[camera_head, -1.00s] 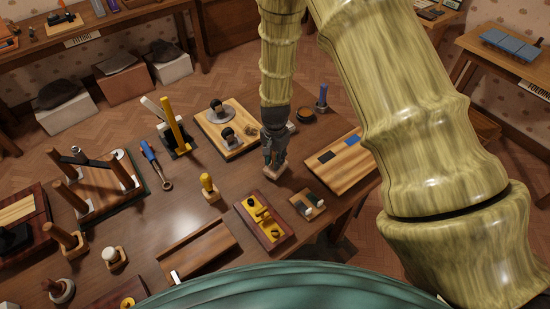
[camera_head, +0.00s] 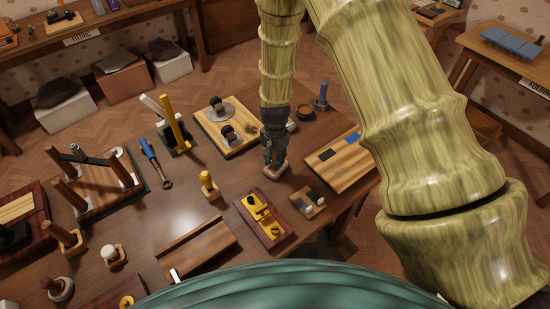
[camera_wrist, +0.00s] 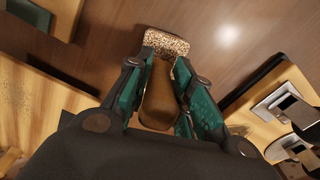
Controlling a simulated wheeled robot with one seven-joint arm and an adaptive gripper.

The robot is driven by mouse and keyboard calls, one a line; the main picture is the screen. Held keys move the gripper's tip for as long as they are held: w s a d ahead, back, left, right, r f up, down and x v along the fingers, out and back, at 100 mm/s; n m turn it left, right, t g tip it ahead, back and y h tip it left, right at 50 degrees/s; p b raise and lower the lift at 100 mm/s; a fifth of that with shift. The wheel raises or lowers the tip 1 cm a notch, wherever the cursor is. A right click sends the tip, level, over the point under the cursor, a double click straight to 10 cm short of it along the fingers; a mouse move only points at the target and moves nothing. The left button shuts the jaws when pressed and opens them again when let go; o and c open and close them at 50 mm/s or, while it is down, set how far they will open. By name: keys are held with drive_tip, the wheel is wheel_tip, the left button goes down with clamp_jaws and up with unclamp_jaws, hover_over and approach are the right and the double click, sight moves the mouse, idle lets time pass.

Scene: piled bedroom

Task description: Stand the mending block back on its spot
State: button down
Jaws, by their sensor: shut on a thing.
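My gripper (camera_head: 273,163) is low over the right part of the brown worktable (camera_head: 185,208). In the wrist view its green-padded fingers (camera_wrist: 160,95) are closed around a smooth brown piece (camera_wrist: 160,95) with a speckled, cork-like end (camera_wrist: 166,43). This held piece looks to be the mending block.
A pale board with dark round knobs (camera_head: 207,121) lies left of my gripper. A striped board with a blue patch (camera_head: 331,174) is to the right.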

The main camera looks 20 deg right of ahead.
drive_tip(key=shift+f, duration=0.3)
drive_tip(key=c, duration=1.2)
unclamp_jaws()
drive_tip(key=shift+o, duration=0.2)
drive_tip(key=shift+r, duration=0.15)
drive_tip(key=shift+r+p, duration=2.45)
drive_tip(key=shift+r, duration=1.45)
